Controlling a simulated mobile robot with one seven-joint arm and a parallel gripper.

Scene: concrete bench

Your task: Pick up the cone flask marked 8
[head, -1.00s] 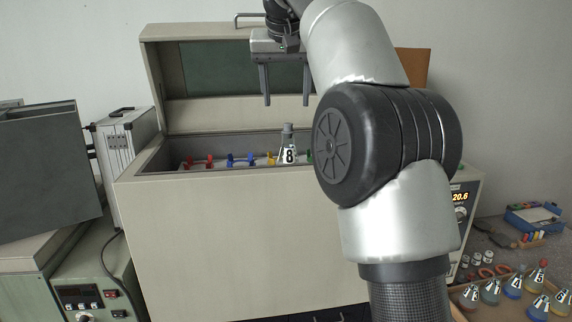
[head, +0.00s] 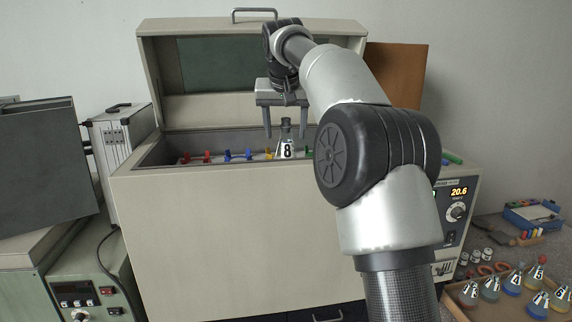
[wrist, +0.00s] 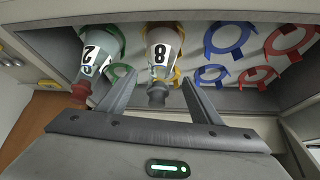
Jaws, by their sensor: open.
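The cone flask marked 8 (head: 286,149) stands upright inside the open chest, with a grey stopper and a white label. In the wrist view the flask marked 8 (wrist: 162,50) sits in a yellow ring holder. My gripper (head: 285,137) is open, with its fingers pointing down on either side of the flask's neck and stopper. In the wrist view my gripper (wrist: 158,78) shows the stopper between its two fingers, with no grip on it visible. The flask's base is hidden by the chest's front wall in the head view.
A flask marked 2 (wrist: 92,52) with a reddish stopper stands close beside it in a green ring. Empty blue and red ring holders (wrist: 226,38) fill the other side. The chest's front wall (head: 230,180) and raised lid (head: 165,85) bound the space. More flasks stand in a tray (head: 462,305).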

